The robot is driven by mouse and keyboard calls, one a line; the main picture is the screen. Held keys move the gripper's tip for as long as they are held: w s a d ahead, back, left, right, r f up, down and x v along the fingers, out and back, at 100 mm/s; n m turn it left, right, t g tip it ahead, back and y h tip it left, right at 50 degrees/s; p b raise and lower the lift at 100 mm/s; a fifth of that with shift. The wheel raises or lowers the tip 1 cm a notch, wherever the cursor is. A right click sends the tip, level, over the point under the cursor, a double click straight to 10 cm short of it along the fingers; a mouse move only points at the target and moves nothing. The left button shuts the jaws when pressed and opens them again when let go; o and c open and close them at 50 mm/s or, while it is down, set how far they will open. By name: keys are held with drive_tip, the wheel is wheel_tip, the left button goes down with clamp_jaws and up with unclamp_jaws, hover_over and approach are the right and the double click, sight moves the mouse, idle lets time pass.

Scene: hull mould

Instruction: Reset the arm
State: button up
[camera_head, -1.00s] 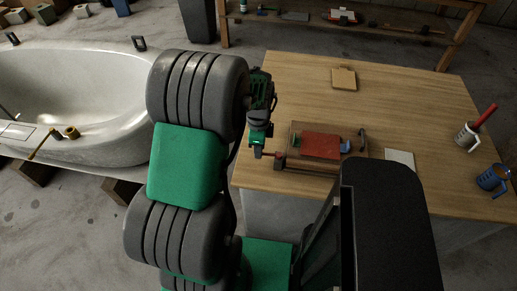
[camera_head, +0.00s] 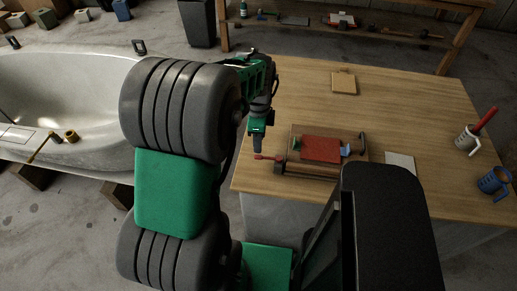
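My gripper (camera_head: 258,143) points down at the end of my grey and green arm. It is above the left edge of the wooden workbench, just left of a small wooden fixture. The fingers are small and dark here, and I cannot tell whether they are open or shut. I see nothing clearly held in them.
A large white hull mould (camera_head: 60,90) stands at left.

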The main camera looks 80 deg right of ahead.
drive_tip(key=shift+r, duration=0.5)
drive_tip(key=n, duration=0.5)
drive_tip(key=shift+n, duration=0.4)
drive_tip(key=w+a+f+n+y, duration=0.1)
drive_tip(key=w+a+f+n, duration=0.2)
drive_tip(key=a+n, duration=0.65)
drive_tip(key=w+a+r+n+h, duration=0.1)
drive_tip(key=w+a+r+n, duration=0.2)
drive_tip(key=w+a+n, duration=0.5)
drive_tip(key=w+a+r+n+h, duration=0.1)
drive_tip(key=w+a+r+n, duration=0.25)
drive_tip(key=w, duration=0.75)
drive_tip(key=w+a+r+n+t, duration=0.1)
drive_tip(key=w+a+n, duration=0.2)
drive_tip(key=a, duration=0.4)
drive_tip(key=w+a+r+n+t, duration=0.1)
drive_tip(key=w+a+r+n, duration=0.1)
drive_tip(key=a, duration=0.4)
drive_tip(key=w+a+r+n+t+y, duration=0.1)
drive_tip(key=w+a+r+n, duration=0.1)
drive_tip(key=w+a+n, duration=0.2)
drive_tip(key=a, duration=0.3)
drive_tip(key=shift+w+a, duration=0.35)
drive_tip(key=shift+w, duration=0.05)
